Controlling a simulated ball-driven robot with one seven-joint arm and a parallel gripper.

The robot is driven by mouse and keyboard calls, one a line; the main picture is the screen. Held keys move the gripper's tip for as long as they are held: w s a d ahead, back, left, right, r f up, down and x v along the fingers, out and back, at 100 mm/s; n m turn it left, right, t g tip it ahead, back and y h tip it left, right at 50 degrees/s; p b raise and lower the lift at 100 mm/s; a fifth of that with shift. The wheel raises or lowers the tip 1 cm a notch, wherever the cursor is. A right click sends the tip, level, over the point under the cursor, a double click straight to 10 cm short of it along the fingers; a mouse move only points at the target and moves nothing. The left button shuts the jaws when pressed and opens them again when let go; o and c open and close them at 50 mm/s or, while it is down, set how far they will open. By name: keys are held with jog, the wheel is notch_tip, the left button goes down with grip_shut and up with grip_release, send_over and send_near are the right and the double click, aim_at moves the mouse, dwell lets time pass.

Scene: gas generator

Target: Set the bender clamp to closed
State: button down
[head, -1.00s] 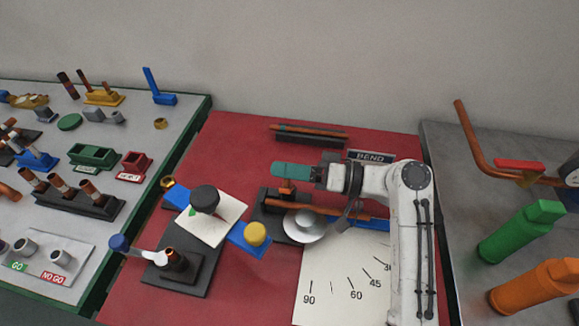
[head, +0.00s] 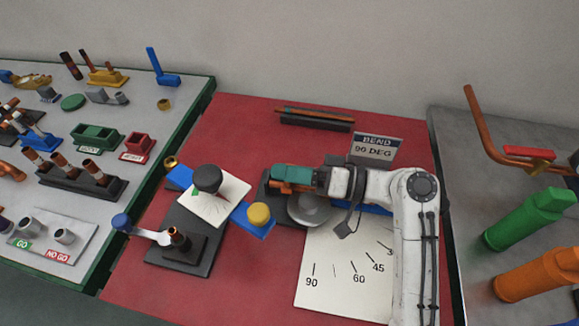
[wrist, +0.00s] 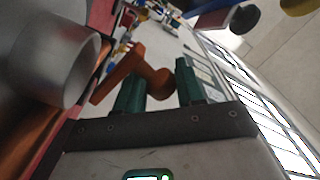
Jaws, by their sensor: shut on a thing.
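The bender has a dark base (head: 268,189) and a round grey former (head: 311,210) on the red mat. Its orange-brown clamp (head: 292,187) shows just under my teal fingers, at the base's left end. In the wrist view the clamp (wrist: 158,80) is an angled orange-brown arm with a rounded end between my fingers. My gripper (head: 278,178) is shut on it; its two fingers also show in the wrist view (wrist: 160,84). A grey cylinder (wrist: 60,68), apparently the former, is close on the left there. My arm hides much of the bender and the copper tube.
A "BEND 90 DEG" sign (head: 376,149) stands behind my arm. A white angle chart (head: 340,275) lies in front. A blue fixture with a yellow knob (head: 258,214) is to the left. A rod rack (head: 316,120) is at the back.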

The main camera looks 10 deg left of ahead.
jog(key=shift+s+a+f, duration=0.1)
jog(key=shift+s+f, duration=0.05)
jog(key=shift+s, duration=0.1)
jog(key=c, duration=0.8)
grip_release()
jog(key=shift+r, duration=0.2)
jog(key=shift+r, duration=0.2)
notch_tip(320, 180, up, 2)
jog(key=shift+r, duration=0.2)
jog(key=s+d+r, duration=0.1)
jog(key=s+r, duration=0.2)
jog(key=s, duration=0.1)
jog(key=s+d+r, duration=0.2)
jog(key=s+r, duration=0.1)
jog(key=s, duration=0.2)
jog(key=s+d+r, duration=0.1)
jog(key=s+r, duration=0.3)
jog(key=shift+s+d+p, duration=0.15)
jog(key=shift+d+p, duration=0.1)
jog(key=shift+p, duration=0.15)
